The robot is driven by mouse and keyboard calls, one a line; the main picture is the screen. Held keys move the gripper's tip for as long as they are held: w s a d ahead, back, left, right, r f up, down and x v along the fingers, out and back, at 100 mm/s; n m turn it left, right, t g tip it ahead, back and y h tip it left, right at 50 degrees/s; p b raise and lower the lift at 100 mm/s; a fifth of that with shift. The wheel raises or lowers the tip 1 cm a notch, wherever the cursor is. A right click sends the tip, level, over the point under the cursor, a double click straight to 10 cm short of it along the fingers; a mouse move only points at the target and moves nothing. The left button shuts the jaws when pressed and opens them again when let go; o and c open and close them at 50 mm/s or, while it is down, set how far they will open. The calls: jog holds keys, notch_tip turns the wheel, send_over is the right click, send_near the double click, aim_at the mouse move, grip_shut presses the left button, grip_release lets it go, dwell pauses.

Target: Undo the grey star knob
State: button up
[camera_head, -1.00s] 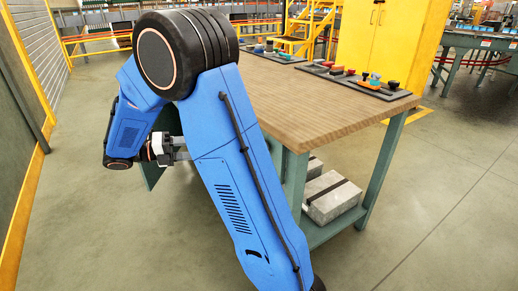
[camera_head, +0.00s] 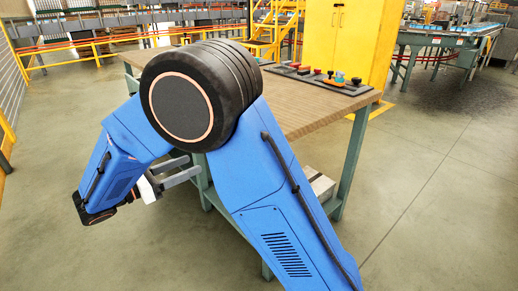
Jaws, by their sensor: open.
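A dark strip (camera_head: 364,90) of several small coloured knobs lies along the far right edge of the wooden table top. A red knob (camera_head: 295,65), an orange one (camera_head: 328,82), a blue one (camera_head: 340,77) and a black one (camera_head: 356,81) show on it. I cannot pick out a grey star knob at this size; part of the table top is hidden behind my arm. My gripper (camera_head: 195,166) is open, with two grey fingers pointing right, in front of the table's near left side. It is well apart from the knobs, with nothing visible between its fingers.
The wooden table (camera_head: 312,115) stands on green legs, with a grey block (camera_head: 320,186) on its lower shelf. A yellow cabinet (camera_head: 345,40) and yellow stairs (camera_head: 272,28) stand behind it. A conveyor (camera_head: 445,38) is at the back right. The floor at right is clear.

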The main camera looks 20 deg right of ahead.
jog(key=x, duration=1.7)
jog(key=shift+d, duration=0.2)
jog(key=c, duration=1.1)
jog(key=shift+o, duration=0.2)
